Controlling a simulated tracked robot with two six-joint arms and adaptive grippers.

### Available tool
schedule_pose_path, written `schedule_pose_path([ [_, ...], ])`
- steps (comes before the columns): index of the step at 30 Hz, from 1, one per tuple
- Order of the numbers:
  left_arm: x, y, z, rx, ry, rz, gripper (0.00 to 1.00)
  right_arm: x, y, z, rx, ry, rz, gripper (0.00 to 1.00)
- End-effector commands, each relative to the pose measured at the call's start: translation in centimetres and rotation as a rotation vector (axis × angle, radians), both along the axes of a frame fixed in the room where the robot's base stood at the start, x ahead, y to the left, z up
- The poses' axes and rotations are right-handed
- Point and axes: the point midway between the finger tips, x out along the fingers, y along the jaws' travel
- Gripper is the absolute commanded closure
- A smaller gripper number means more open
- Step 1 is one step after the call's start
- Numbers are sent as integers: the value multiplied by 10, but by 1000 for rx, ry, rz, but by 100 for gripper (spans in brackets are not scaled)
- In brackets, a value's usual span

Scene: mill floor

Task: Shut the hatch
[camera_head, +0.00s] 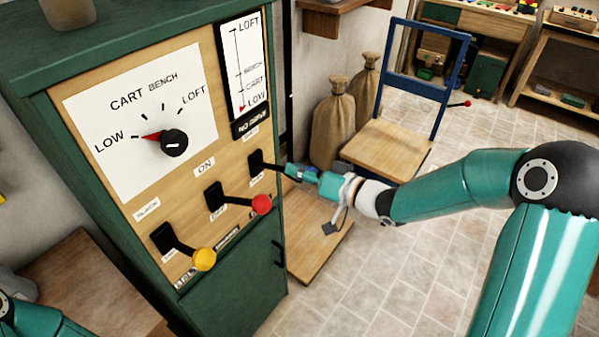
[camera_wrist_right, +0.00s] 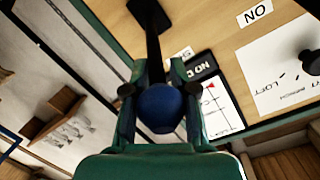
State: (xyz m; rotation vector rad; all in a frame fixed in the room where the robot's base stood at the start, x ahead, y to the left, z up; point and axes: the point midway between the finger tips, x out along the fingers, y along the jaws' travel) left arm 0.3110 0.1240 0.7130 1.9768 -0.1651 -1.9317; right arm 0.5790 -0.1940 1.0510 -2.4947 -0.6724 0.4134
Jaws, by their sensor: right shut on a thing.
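The green cabinet (camera_head: 225,265) has a wooden control panel on the left of the head view. Its upper right lever (camera_head: 257,163) has a black slotted base. My right gripper (camera_head: 294,172) is shut on that lever's blue ball knob, which shows between the fingers in the right wrist view (camera_wrist_right: 160,108). The black lever arm (camera_wrist_right: 150,35) runs from the knob to the panel. The label by this lever is too small to read. I cannot pick out a hatch. My left gripper is not in view; only a teal piece of my arm shows at lower left.
Below are a red-knobbed lever (camera_head: 261,204) and a yellow-knobbed lever (camera_head: 204,259). The dial (camera_head: 173,143) and the gauge (camera_head: 245,68) both have red pointers toward LOW. Sacks (camera_head: 333,122) and a blue-framed cart (camera_head: 388,148) stand behind my right arm. Tiled floor is open at right.

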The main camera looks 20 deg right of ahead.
Motion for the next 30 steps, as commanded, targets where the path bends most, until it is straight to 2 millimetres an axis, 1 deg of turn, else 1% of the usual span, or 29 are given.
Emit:
schedule_pose_path([
  [1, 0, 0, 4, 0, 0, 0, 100, 4, -1, 17, 5, -30, -4, 100],
  [6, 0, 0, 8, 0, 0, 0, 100, 9, 2, 25, 7, -32, -3, 100],
  [10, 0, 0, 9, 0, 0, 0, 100, 10, 3, 27, 6, -31, -3, 100],
  [23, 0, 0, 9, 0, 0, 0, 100, 9, 5, 25, 9, -24, 2, 100],
  [24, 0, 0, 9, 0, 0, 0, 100, 9, 5, 25, 9, -24, 2, 69],
  [26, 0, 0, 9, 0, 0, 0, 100, 9, 5, 24, 8, -23, 3, 59],
  [27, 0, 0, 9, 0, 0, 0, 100, 9, 5, 24, 8, -22, 4, 57],
  [30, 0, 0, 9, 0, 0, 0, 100, 9, 6, 23, 7, -21, 4, 57],
])
